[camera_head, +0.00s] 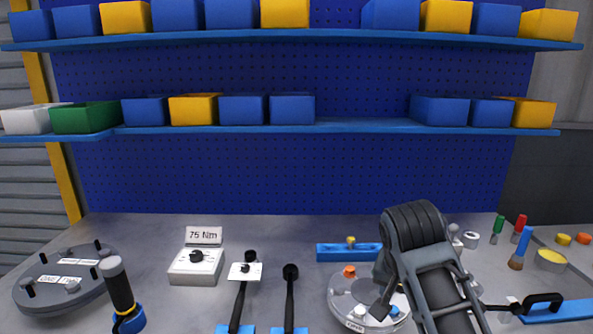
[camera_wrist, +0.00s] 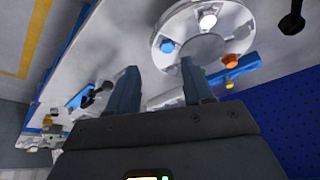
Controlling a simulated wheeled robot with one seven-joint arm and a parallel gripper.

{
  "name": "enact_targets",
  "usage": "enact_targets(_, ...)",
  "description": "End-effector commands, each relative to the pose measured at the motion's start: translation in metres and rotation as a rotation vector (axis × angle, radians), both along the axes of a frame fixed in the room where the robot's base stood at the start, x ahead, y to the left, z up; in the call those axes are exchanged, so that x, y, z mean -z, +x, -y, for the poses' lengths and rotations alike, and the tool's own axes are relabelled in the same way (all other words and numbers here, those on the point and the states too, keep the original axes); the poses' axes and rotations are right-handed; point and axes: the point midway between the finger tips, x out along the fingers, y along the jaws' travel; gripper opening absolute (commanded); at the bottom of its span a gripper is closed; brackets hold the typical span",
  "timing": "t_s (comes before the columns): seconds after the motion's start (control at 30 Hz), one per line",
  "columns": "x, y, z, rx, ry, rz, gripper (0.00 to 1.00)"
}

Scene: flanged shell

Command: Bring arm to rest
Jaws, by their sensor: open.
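My arm shows at the lower right in the head view, over the right part of the grey workbench (camera_head: 330,232). Its end hides part of a round pale flanged disc (camera_head: 340,292) that carries an orange cap (camera_head: 349,271) and a white one. My gripper (camera_wrist: 158,78) is open in the wrist view, with its two fingers apart and nothing between them. In that view the flanged disc (camera_wrist: 165,30) lies beyond the fingers, apart from them as far as I can tell, with white, blue and orange caps on it.
A dark round flange (camera_head: 60,285) with pegs stands at the left beside a black-handled tool (camera_head: 117,283). A blue bar (camera_head: 345,252) lies behind the disc. Brushes (camera_head: 520,247) stand right. Bin shelves (camera_head: 330,127) hang behind.

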Motion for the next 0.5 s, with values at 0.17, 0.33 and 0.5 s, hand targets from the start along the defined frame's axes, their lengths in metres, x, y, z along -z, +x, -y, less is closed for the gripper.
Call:
enact_targets(0.17,0.017,-0.007,-0.003,-0.024,0.010,0.014,0.51)
enact_targets(0.33,0.036,-0.016,-0.007,-0.054,0.022,0.036,0.51)
enact_targets(0.5,0.061,-0.031,-0.012,-0.094,0.037,0.070,0.51)
